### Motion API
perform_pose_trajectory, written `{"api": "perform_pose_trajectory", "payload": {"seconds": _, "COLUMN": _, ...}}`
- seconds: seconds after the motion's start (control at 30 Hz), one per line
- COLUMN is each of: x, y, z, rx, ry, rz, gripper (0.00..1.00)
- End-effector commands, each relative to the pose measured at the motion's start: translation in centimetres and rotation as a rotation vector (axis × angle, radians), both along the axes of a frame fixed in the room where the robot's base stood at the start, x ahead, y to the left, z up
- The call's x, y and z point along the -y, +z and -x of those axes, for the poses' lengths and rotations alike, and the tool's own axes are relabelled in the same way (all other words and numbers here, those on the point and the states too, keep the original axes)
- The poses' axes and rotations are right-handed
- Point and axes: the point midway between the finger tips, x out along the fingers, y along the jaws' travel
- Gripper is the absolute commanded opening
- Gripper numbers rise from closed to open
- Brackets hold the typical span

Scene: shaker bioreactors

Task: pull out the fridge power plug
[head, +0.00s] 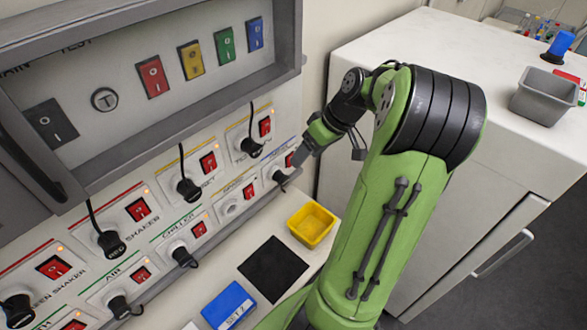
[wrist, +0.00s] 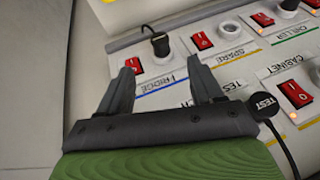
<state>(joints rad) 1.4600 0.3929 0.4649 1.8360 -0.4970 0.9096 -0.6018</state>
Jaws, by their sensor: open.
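The fridge power plug (wrist: 158,42) is black, with a dark cord, and sits in its socket beside the blue-lined "FRIDGE" label in the wrist view. In the head view the plug (head: 280,177) is at the right end of the lower row of outlets. My gripper (wrist: 163,60) is open and empty; its fingers point at the panel, one on each side of the label, with the plug beyond their tips. In the head view my gripper (head: 298,160) is beside the fridge outlet and partly hides it. A red switch (wrist: 133,65) is partly behind the left finger.
The black TEST plug (wrist: 263,106) is close to my gripper's right side. The empty spare socket (wrist: 241,13) neighbours the fridge outlet. A yellow bin (head: 312,224) and a blue box (head: 229,305) stand below the panel. A white cabinet (head: 400,45) stands at right.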

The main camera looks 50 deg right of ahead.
Motion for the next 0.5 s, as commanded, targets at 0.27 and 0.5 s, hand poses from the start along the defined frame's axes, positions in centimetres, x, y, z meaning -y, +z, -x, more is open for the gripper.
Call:
{"api": "perform_pose_trajectory", "payload": {"seconds": 0.27, "x": -1.8, "y": -6.2, "z": -2.4, "rx": -0.004, "ry": 0.003, "rz": -0.004, "gripper": 0.66}}
{"api": "perform_pose_trajectory", "payload": {"seconds": 0.5, "x": -2.8, "y": -9.8, "z": -4.0, "rx": -0.002, "ry": 0.0, "rz": -0.001, "gripper": 0.66}}
